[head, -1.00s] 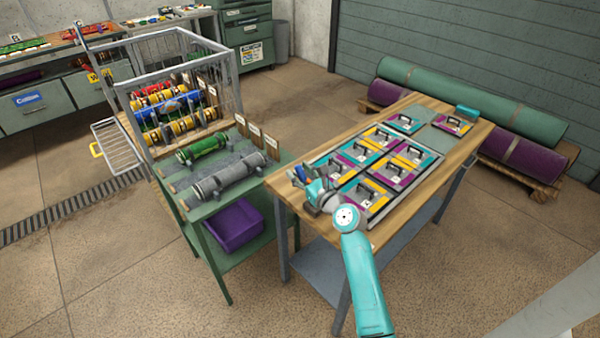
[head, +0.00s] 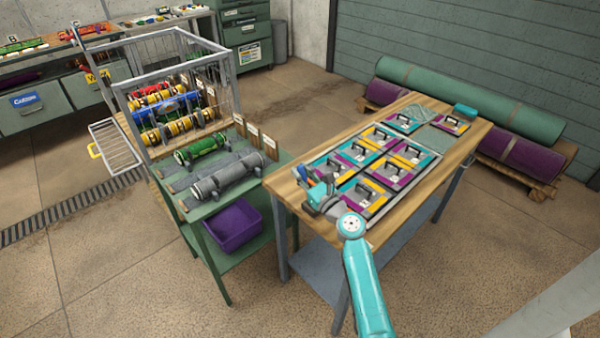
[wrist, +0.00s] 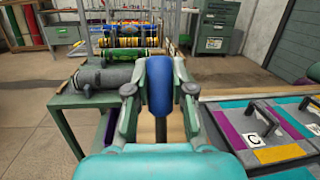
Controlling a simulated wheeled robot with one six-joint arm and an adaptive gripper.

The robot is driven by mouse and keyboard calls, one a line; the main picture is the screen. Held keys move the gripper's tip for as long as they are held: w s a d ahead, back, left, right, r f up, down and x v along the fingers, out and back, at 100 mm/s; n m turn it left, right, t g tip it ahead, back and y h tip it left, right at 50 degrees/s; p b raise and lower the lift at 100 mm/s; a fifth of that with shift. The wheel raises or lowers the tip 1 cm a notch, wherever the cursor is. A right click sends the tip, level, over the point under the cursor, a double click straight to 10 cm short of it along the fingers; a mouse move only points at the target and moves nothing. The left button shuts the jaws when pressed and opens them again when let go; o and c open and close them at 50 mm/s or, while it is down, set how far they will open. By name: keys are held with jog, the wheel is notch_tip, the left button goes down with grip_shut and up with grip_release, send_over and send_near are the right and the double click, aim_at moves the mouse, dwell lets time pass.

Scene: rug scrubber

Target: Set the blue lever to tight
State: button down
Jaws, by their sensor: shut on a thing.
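The blue lever (wrist: 158,86) stands upright between the two grey-green fingers of my gripper (wrist: 159,92) in the wrist view. My gripper is shut on it. Its lower end runs down between the fingers and is partly hidden. In the head view my gripper (head: 308,182) is at the near left corner of the wooden table, beside the framed panel (head: 330,166). I cannot read any tight marking.
The panel holds several coloured, handled plates (head: 364,190); one lettered C (wrist: 254,140) lies to the right in the wrist view. A green bench (head: 195,222) with rolled pieces (head: 226,174) and a wire rack (head: 180,90) stands to the left. Rolled rugs (head: 470,100) lie behind.

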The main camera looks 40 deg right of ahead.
jog(key=shift+s+a+r+t, duration=0.1)
jog(key=shift+s+r+t, duration=0.1)
jog(key=shift+s+t, duration=0.5)
jog(key=shift+s+r+t, duration=0.2)
jog(key=shift+s+t, duration=0.35)
jog(key=shift+t, duration=0.15)
jog(key=c, duration=1)
grip_release()
jog(key=shift+h, duration=0.3)
jog(key=shift+o, duration=0.2)
jog(key=shift+s, duration=0.1)
jog(key=shift+s+f+m, duration=0.15)
jog(key=shift+s+m, duration=0.05)
jog(key=shift+m, duration=0.1)
jog(key=s+a, duration=0.1)
jog(key=s, duration=1.3)
jog(key=shift+a+f, duration=0.2)
jog(key=shift+f, duration=0.25)
jog(key=shift+s, duration=0.1)
